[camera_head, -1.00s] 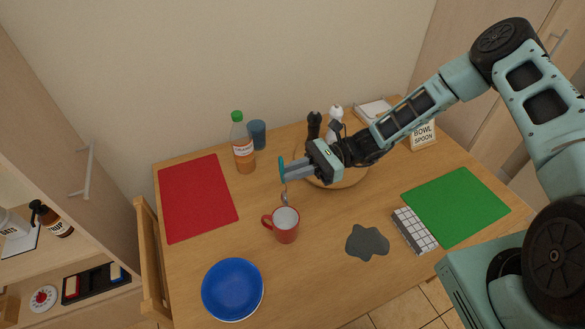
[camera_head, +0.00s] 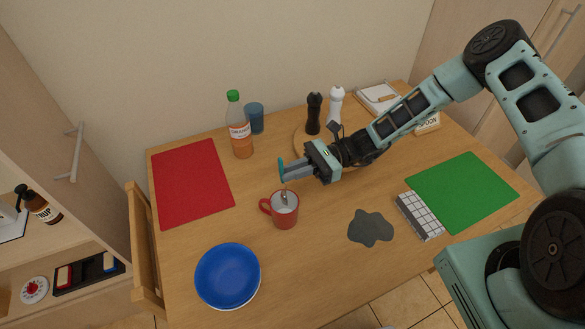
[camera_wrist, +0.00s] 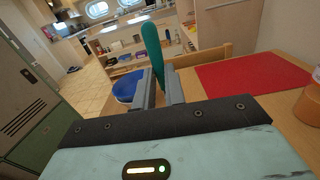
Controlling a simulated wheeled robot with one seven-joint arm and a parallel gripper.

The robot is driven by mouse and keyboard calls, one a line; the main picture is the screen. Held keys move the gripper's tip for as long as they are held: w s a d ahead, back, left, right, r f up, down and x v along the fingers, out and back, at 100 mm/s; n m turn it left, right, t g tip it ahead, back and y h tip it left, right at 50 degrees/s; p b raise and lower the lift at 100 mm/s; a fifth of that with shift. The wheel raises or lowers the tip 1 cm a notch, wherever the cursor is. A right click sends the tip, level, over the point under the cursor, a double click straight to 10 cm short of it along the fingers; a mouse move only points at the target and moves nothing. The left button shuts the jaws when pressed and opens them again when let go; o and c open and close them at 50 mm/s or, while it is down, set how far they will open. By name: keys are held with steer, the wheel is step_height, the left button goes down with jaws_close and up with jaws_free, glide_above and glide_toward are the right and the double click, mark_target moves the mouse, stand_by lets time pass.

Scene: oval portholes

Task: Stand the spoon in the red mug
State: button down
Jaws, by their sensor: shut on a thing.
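The red mug (camera_head: 284,217) stands upright on the wooden table, with its handle to the left. My gripper (camera_head: 284,172) is shut on the spoon (camera_head: 281,163), which has a teal handle and a metal lower end. The spoon is held upright, and its metal end reaches down at the mug's opening; I cannot tell whether it touches the mug. In the wrist view the teal spoon handle (camera_wrist: 152,50) rises between my gripper's fingers (camera_wrist: 160,90). The mug is not visible in the wrist view.
A blue bowl (camera_head: 228,276) stands at the front left of the mug, and a red mat (camera_head: 190,184) lies at the left. A bottle (camera_head: 239,130) and blue cup (camera_head: 254,118) stand behind. A grey patch (camera_head: 370,228) lies to the right, near a green mat (camera_head: 462,192).

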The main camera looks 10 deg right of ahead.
steer(key=shift+f+b, duration=1.35)
steer(key=shift+f, duration=0.75)
steer(key=c, duration=1.4)
jaws_free()
steer(key=shift+b+v, duration=2.75)
steer(key=shift+v, duration=6.05)
steer(key=shift+s+a, duration=0.1)
